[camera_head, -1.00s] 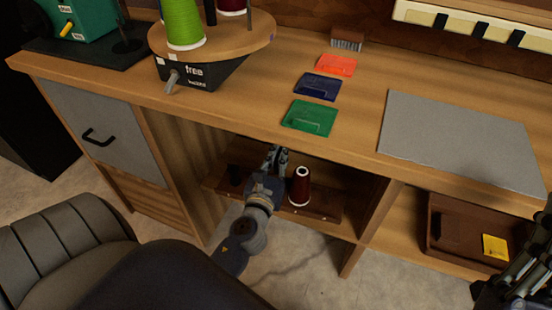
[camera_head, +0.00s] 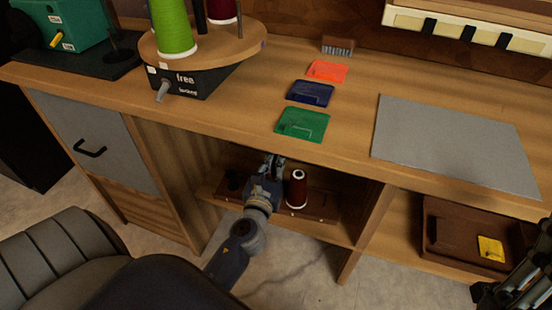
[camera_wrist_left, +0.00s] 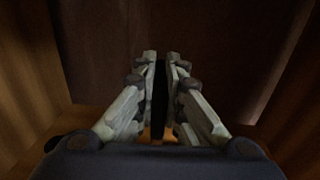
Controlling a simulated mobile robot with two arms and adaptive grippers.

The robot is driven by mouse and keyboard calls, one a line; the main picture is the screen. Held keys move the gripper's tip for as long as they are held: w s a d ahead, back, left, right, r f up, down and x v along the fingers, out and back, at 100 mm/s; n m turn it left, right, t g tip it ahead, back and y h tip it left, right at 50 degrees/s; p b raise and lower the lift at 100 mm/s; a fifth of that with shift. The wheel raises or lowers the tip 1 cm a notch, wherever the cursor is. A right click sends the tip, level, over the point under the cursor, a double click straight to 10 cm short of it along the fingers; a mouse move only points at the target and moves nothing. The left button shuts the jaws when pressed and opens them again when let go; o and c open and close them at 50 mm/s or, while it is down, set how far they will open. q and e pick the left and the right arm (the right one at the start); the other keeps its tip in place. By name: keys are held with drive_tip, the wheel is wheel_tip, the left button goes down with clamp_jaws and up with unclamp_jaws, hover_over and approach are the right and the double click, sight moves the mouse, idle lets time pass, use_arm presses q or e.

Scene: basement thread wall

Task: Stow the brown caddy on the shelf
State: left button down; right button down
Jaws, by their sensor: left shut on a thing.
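The brown caddy (camera_head: 322,206) sits low in the open shelf bay (camera_head: 340,236) under the counter, with a dark red spool (camera_head: 297,189) standing on it at the right. A dark object (camera_head: 235,181) shows at its left end. My left gripper (camera_head: 272,163) reaches into the bay above the middle of the caddy. In the left wrist view the fingers (camera_wrist_left: 160,92) are shut on a thin dark upright part (camera_wrist_left: 159,100), which looks like the caddy's handle. The fingers hide most of it. My right gripper (camera_head: 515,285) is partly visible at the right edge; its jaws are unclear.
A divider (camera_head: 366,235) separates this bay from the right one, which holds a brown tray (camera_head: 462,261) with a yellow item (camera_head: 490,248). The counter above carries a thread stand (camera_head: 190,85), coloured packets (camera_head: 302,124) and a grey mat (camera_head: 455,148). A chair (camera_head: 60,260) stands front left.

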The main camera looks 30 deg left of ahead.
use_arm(q)
drive_tip(key=shift+r, duration=0.1)
drive_tip(key=c, duration=1.6)
unclamp_jaws()
drive_tip(key=v, duration=1.2)
drive_tip(key=shift+s, duration=0.1)
